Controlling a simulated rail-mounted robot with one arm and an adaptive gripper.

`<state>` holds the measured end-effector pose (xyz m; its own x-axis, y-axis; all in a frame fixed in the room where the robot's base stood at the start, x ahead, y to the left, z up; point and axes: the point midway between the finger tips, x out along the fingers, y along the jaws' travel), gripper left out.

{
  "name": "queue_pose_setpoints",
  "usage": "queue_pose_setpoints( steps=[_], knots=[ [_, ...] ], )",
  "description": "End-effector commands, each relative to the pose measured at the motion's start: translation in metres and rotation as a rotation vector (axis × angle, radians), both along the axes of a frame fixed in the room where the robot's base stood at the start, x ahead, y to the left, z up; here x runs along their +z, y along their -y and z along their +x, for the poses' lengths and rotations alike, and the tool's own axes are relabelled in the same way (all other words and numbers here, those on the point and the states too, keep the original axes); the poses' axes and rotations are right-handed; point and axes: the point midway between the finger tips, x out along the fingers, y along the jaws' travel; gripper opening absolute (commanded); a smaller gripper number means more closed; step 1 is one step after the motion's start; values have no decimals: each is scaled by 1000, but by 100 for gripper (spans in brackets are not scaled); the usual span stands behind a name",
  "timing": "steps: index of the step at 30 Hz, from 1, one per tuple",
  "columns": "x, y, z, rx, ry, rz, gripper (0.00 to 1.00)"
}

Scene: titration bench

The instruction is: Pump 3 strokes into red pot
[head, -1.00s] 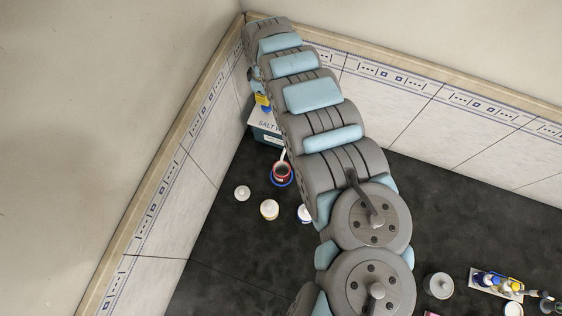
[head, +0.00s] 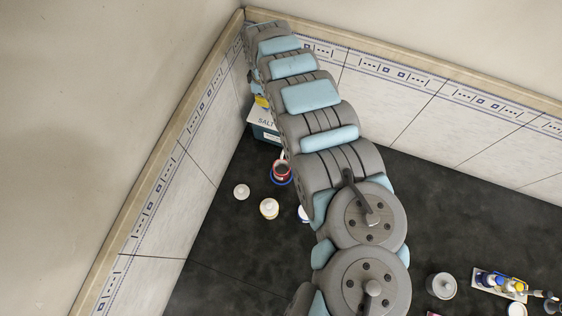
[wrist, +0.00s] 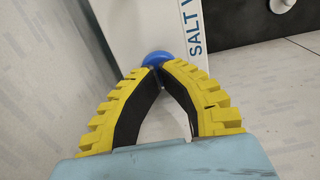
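My gripper's yellow, black-padded fingers (wrist: 158,74) meet at their tips in the wrist view, with nothing visible between them. A round blue knob (wrist: 157,58) sits just beyond the tips; whether they touch it is unclear. Beside it is a white surface lettered "SALT W..." (wrist: 180,30). In the head view, the lettered container (head: 265,121) stands in the back corner, with the yellow gripper (head: 261,101) just above it. The red pot (head: 275,168), with a blue ring at its base and dark contents, stands in front, under a small white spout-like piece. My arm partly covers this area.
A small white-lidded jar (head: 241,191) and a cream jar (head: 269,208) stand left of my arm.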

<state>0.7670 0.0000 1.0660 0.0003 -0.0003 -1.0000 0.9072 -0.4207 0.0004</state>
Motion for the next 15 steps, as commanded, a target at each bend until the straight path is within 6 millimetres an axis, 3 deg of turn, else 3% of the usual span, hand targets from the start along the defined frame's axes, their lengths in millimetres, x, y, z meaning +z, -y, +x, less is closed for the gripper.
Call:
queue_pose_setpoints(
  steps=[15],
  knots=[
    [-16,1,0,-1,0,0,0]
  ],
)
